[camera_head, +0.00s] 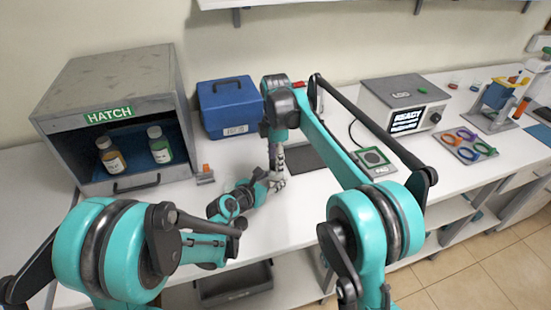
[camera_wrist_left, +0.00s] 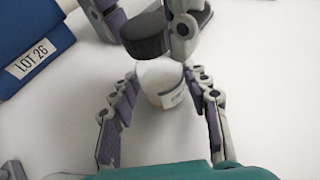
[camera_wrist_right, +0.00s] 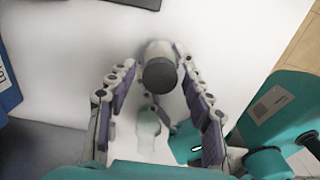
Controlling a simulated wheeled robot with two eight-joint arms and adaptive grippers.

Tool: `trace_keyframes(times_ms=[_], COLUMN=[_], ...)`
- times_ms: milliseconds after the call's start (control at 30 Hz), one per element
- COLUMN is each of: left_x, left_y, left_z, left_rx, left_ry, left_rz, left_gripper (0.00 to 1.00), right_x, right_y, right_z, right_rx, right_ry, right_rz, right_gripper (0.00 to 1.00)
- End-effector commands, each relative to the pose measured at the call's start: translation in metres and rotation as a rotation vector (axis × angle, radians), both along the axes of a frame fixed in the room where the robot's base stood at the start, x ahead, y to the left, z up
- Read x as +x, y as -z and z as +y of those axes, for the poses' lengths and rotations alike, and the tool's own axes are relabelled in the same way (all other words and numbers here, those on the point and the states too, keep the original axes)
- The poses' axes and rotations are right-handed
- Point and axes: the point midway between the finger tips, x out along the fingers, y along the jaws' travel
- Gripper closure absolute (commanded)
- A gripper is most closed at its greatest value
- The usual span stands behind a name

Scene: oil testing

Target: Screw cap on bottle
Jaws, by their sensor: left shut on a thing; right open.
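A pale bottle (camera_wrist_left: 160,80) stands between the fingers of my left gripper (camera_wrist_left: 160,100) in the left wrist view, and the gripper is shut on it. A black round cap (camera_wrist_left: 146,35) is at the top of the bottle, between the fingers of my right gripper. In the right wrist view the cap (camera_wrist_right: 160,74) is between the spread fingers of my open right gripper (camera_wrist_right: 155,95). I cannot tell whether the cap sits fully on the neck. In the head view the right gripper (camera_head: 277,168) points down and meets the left gripper (camera_head: 268,183); the bottle is mostly hidden there.
A grey hatch box (camera_head: 110,80) with two capped bottles (camera_head: 110,155) (camera_head: 159,145) stands at left. A blue case (camera_head: 228,107) is behind my grippers.

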Motion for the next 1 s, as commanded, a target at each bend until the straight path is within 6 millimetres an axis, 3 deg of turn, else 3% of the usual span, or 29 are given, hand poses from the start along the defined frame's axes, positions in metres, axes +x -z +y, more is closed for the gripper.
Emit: trace_keyframes(times_ms=[33,200,400,533,1000], left_x=[0.0000,0.0000,-0.0001,-0.0001,-0.0003], left_y=[0.0001,0.0001,0.0001,0.0001,0.0001], left_z=[0.0000,0.0000,-0.0001,-0.0001,-0.0002], left_rx=[0.000,0.000,0.000,0.000,0.000], left_ry=[0.000,0.000,0.000,0.000,0.001], left_rz=[0.000,0.000,0.000,0.000,0.000], left_gripper=[1.00,1.00,1.00,1.00,1.00], right_x=[0.0000,0.0000,0.0001,0.0002,0.0006], right_y=[0.0000,-0.0001,-0.0001,0.0000,0.0008], right_z=[0.0000,0.0000,0.0000,0.0001,0.0001], right_rx=[0.000,0.000,0.000,0.000,0.001], right_ry=[0.000,0.000,0.010,0.145,1.301], right_rz=[0.000,0.000,0.000,-0.001,0.000], right_gripper=[0.57,1.00,1.00,1.00,1.00])
